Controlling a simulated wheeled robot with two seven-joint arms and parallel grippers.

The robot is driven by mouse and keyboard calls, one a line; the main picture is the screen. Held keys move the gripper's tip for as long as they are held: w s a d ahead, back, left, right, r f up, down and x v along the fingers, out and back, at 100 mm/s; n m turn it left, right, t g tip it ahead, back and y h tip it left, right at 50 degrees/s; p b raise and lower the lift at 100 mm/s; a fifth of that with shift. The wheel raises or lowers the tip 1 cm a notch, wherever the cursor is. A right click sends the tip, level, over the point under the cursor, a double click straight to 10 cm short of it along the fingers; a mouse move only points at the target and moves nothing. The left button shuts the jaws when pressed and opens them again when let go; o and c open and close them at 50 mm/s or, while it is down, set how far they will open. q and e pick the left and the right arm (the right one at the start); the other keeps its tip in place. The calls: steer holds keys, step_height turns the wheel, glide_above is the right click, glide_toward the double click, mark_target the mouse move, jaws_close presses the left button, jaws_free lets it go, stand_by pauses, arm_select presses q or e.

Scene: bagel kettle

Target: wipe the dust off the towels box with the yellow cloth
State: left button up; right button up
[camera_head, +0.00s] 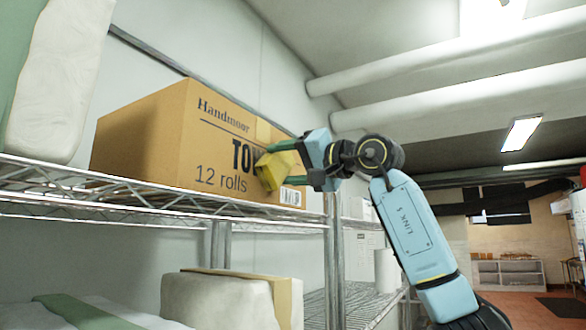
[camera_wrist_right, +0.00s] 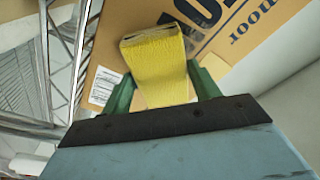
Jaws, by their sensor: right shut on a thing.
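The towels box (camera_head: 215,155) is a brown cardboard carton printed "12 rolls", standing on a wire shelf. In the right wrist view its printed face (camera_wrist_right: 245,40) fills the top. My right gripper (camera_head: 278,168) is at the right part of the box's front face, shut on the yellow cloth (camera_head: 268,172). In the right wrist view the folded cloth (camera_wrist_right: 158,65) sits between the green fingers (camera_wrist_right: 160,90), its far end against or very close to the box face; I cannot tell if it touches. The cloth and gripper hide part of the lettering. No dust shows clearly. My left gripper is not in view.
The wire shelf (camera_head: 150,198) has a metal post (camera_head: 334,260) right of the box. A white wrapped bundle (camera_head: 60,80) stands left of the box. Below are a pale block (camera_head: 220,300) and a white roll (camera_head: 387,270). Open room lies to the right.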

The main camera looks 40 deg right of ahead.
steer(key=shift+s+a+f+b, duration=0.1)
steer(key=shift+s+a, duration=0.5)
steer(key=shift+a, duration=0.8)
steer(key=shift+s+a+r+b, duration=0.1)
steer(key=shift+s+a, duration=0.45)
steer(key=shift+a, duration=0.8)
steer(key=shift+s+a+f+b, duration=0.1)
steer(key=shift+s+a, duration=0.5)
steer(key=shift+a, duration=0.8)
steer(key=shift+s, duration=0.1)
steer(key=shift+s+d, duration=0.3)
steer(key=shift+s, duration=0.2)
steer(key=v, duration=0.4)
steer(key=shift+s+d+r, duration=0.2)
steer(key=shift+s+d, duration=0.05)
steer(key=shift+d, duration=0.05)
steer(key=shift+s, duration=0.1)
steer(key=v, duration=0.2)
steer(key=shift+s+d+r, duration=0.1)
steer(key=shift+s+d, duration=0.2)
steer(key=shift+s, duration=0.05)
steer(key=shift+w, duration=0.1)
